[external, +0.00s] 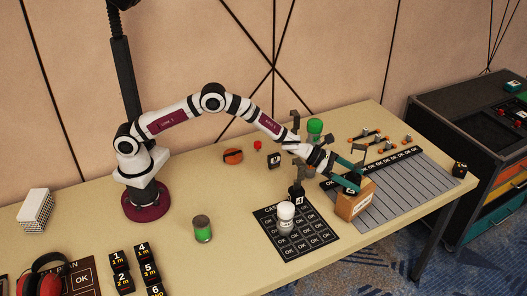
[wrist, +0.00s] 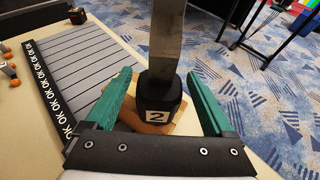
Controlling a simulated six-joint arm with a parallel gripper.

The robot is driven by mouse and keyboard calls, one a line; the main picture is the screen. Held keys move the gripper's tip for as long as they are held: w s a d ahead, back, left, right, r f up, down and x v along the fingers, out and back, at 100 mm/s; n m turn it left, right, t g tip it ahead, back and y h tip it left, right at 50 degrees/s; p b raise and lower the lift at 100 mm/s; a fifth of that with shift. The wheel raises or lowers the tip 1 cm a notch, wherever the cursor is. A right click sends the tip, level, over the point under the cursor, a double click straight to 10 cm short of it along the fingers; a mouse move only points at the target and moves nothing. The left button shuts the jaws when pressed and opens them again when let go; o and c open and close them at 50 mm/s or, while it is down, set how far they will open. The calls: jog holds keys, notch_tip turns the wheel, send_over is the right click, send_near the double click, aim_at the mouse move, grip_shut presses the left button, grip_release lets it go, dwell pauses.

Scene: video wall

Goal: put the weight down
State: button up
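The weight (wrist: 158,98) is a black block marked 2 with a flat grey metal bar rising from it. In the wrist view it stands between the green fingers of my gripper (wrist: 160,75), with a narrow gap on each side. The fingers look open. In the external view my gripper (external: 346,178) is at a small wooden box (external: 350,207) with a white label, at the right part of the table. The weight is over the box's tan top; whether it rests on it is hard to tell.
A grey striped board with an OK row (external: 405,178) lies beside the box. A black OK grid mat (external: 297,243) carries a white jar (external: 286,216). Another black weight (external: 297,193) stands near the mat's back edge. A green jar (external: 202,229) stands left. The table's front edge is close to the box.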

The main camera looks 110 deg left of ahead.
aim_at(362, 162)
jog(key=shift+r, duration=0.25)
jog(key=v, duration=0.3)
notch_tip(362, 162, up, 7)
dwell(0.5)
